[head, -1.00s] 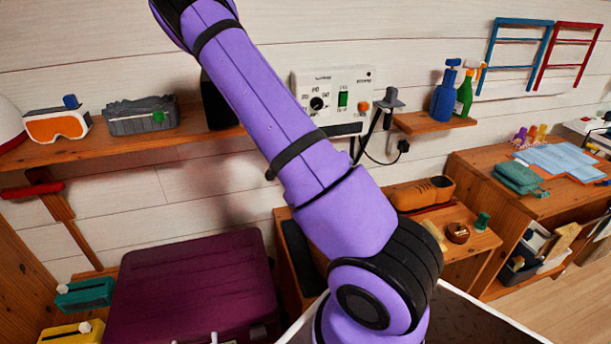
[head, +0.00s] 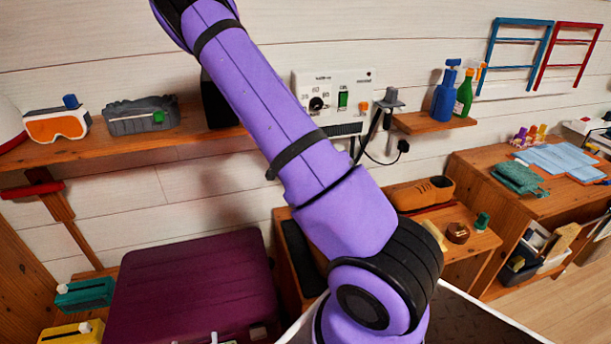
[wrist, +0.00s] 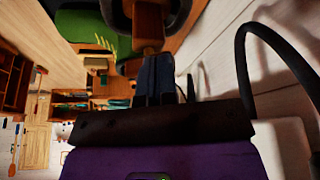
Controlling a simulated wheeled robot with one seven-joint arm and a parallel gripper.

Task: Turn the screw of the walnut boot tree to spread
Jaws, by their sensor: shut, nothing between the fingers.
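In the wrist view, my gripper (wrist: 155,62) is shut and holds nothing. A brown, wood-coloured piece (wrist: 148,25) is just beyond the fingertips, with dark parts on both sides. I cannot tell if it is the boot tree, or whether the fingers touch it. My gripper is not visible in the head view, where my purple arm covers the middle.
A round brown tin (head: 457,233) and a green item (head: 482,221) stand near the shoe. A purple suitcase (head: 195,285) is at lower left. A white control box (head: 335,95) is on the wall, and spray bottles stand on a small shelf (head: 432,122). A black cable (wrist: 242,60) curves close by.

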